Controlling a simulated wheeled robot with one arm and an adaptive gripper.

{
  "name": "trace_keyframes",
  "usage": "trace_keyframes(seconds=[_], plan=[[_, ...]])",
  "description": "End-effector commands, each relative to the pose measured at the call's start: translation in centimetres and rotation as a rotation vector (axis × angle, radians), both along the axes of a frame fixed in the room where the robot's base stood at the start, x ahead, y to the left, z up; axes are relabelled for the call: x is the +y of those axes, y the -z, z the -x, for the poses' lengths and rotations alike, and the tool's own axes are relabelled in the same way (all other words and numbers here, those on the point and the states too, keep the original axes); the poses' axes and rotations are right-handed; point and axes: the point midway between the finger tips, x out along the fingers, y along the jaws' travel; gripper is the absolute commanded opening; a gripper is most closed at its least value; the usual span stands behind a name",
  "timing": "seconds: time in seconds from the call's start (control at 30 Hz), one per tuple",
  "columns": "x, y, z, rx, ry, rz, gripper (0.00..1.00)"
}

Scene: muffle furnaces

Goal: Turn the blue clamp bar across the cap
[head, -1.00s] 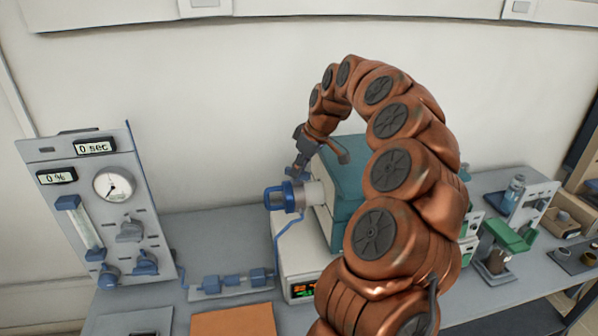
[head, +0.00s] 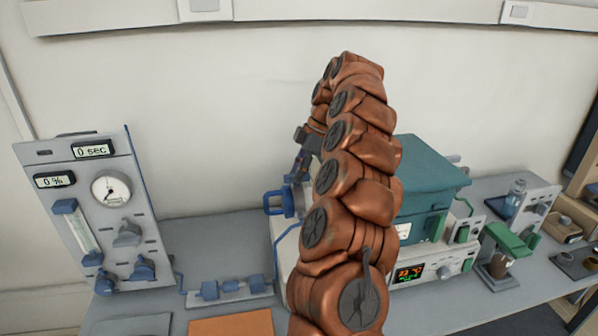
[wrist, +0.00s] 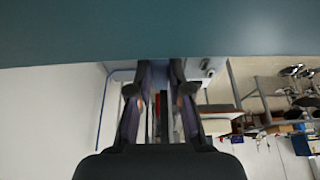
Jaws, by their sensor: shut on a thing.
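The blue cap fitting (head: 287,203), with a loop handle on its left, sits on the left side of the teal-topped furnace (head: 425,165). My gripper (head: 298,172) comes down from above, just over the cap, with my arm covering much of the furnace. A narrow dark-blue piece, seemingly the blue clamp bar, shows at the fingertips; the fingers hide most of it, so its exact angle is unclear. In the wrist view my gripper (wrist: 160,82) has its two fingers around something thin, with the teal furnace side (wrist: 160,30) filling the top.
A grey gas panel (head: 95,215) with a gauge and flow tube stands at the left. A blue tube runs from the cap to a blue valve line (head: 230,286) on the bench. An orange-brown mat (head: 231,322) lies in front. Green-handled equipment (head: 508,245) stands right.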

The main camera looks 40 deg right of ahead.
Motion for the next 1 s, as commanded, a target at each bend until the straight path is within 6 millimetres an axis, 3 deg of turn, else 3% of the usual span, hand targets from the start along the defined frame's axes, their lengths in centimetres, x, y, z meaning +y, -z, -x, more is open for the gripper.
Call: trace_keyframes(seconds=[0.53,0.57,0.7,0.8,1.0], plan=[[0.0,0.07,0.03,0.002,-0.025,0.0,0.0],[0.01,0.08,0.04,0.002,-0.026,0.0,0.21],[-0.01,0.06,0.03,0.002,-0.025,0.0,0.35],[-0.01,0.05,0.03,0.002,-0.025,-0.001,0.44],[-0.02,0.03,0.02,0.001,-0.024,0.0,0.44]])
